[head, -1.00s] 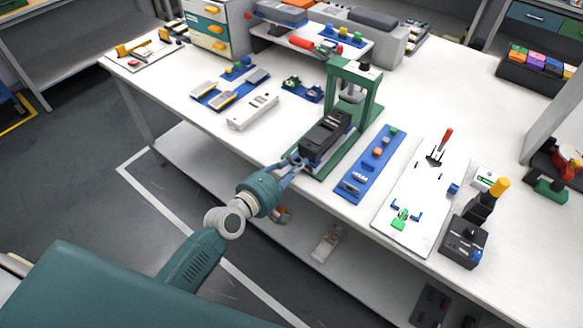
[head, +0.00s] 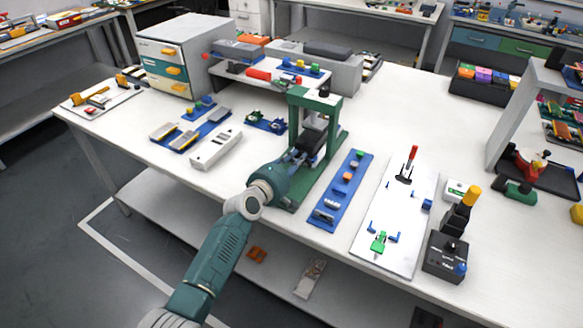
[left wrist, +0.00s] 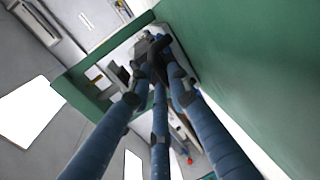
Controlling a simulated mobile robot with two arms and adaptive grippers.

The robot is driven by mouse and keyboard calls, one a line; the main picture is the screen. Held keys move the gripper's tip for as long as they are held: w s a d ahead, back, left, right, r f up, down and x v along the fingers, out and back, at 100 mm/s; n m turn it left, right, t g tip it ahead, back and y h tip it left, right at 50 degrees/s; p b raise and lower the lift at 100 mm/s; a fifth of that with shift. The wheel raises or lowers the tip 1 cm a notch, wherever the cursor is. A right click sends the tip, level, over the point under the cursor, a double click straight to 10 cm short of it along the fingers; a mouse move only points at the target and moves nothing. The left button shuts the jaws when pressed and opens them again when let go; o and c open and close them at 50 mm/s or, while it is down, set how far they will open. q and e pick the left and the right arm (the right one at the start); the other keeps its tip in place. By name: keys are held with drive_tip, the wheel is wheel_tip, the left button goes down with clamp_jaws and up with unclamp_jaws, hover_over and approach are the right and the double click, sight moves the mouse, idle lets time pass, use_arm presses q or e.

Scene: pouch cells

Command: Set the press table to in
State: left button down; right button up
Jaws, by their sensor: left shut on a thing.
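The green press (head: 335,104) stands on the bench, its frame upright on a long green base. The black press table (head: 313,138) sits under the frame, between the posts, partly hidden by my arm and the frame. My left gripper (head: 302,158) is at the front side of the table, its blue fingers reaching to it. In the left wrist view the fingers (left wrist: 158,68) converge on a dark handle-like part (left wrist: 156,48), shut on it. The green press frame (left wrist: 250,70) fills the right of that view. My right gripper is not in view.
A blue strip with small parts (head: 328,212) lies right of the press, then a white board (head: 378,255) with a red-handled clamp. A pale grey box (head: 216,150) lies left. A black control box (head: 445,262) stands at the front right.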

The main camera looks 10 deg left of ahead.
use_arm(q)
drive_tip(key=shift+w+r, duration=0.1)
drive_tip(key=shift+r, duration=0.1)
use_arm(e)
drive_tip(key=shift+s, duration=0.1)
use_arm(q)
drive_tip(key=c, duration=1.6)
unclamp_jaws()
drive_tip(key=shift+w+d, duration=0.1)
drive_tip(key=shift+w+f, duration=0.1)
drive_tip(key=shift+f, duration=0.1)
drive_tip(key=v, duration=1.2)
drive_tip(key=shift+d, duration=0.1)
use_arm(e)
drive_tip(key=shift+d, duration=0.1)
use_arm(q)
drive_tip(key=shift+f, duration=0.15)
